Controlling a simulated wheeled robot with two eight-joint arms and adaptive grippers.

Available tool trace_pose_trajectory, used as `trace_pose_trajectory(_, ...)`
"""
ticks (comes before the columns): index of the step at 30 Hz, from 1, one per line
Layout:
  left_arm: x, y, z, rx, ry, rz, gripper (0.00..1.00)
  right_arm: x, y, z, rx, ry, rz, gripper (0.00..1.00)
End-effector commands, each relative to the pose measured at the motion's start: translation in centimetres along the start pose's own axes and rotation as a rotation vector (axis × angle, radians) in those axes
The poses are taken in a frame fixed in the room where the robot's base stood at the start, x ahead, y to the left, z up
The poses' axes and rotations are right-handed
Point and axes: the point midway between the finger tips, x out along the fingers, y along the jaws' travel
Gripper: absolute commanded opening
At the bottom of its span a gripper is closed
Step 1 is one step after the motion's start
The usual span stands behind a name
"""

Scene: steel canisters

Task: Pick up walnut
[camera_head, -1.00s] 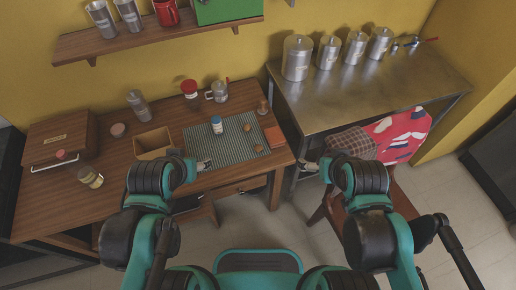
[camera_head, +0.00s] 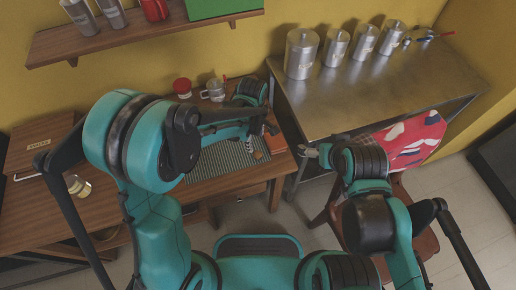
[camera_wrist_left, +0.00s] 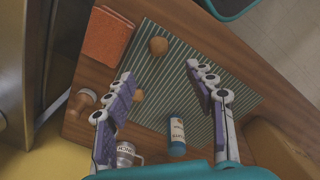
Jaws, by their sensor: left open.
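Two round brown walnuts show in the left wrist view, one near the mat's edge (camera_wrist_left: 158,46) and one closer to the left finger (camera_wrist_left: 138,95). Both lie on the striped green-grey mat (camera_wrist_left: 185,50), which also shows in the head view (camera_head: 215,160). My left gripper (camera_wrist_left: 163,78) is open and empty above the mat, with the walnuts seen between or beside its fingers. In the head view my left gripper (camera_head: 264,128) hangs over the mat's right part, and I cannot make out the walnuts there. My right gripper (camera_head: 312,151) is near the steel table's front edge; its jaws are too small to judge.
Steel canisters (camera_head: 301,54) stand on the steel table (camera_head: 370,95). A red-lidded jar (camera_head: 182,88) stands at the back.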

Motion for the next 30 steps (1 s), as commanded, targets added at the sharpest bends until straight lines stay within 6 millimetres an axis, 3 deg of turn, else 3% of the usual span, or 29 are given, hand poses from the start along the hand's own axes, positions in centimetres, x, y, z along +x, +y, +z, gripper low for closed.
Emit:
trace_pose_trajectory(1,1.1,0.4,0.5,-0.027,-0.002,-0.015,0.55,0.1,0.0,0.1,0.0,0.0,0.0,0.94)
trace_pose_trajectory(6,3.0,0.6,1.2,-0.078,-0.004,-0.041,0.55,0.3,0.0,0.2,0.0,0.0,0.0,0.94)
trace_pose_trajectory(16,6.3,0.2,1.1,-0.081,-0.004,-0.041,0.55,1.6,0.0,1.1,0.0,0.0,0.0,0.94)
trace_pose_trajectory(23,9.8,-0.3,1.1,-0.081,-0.004,-0.04,0.55,3.1,0.0,2.2,0.0,0.0,0.0,0.94)
trace_pose_trajectory(30,10.2,-0.3,1.1,-0.08,-0.004,-0.04,0.55,3.1,0.0,2.2,0.0,0.0,0.0,0.94)
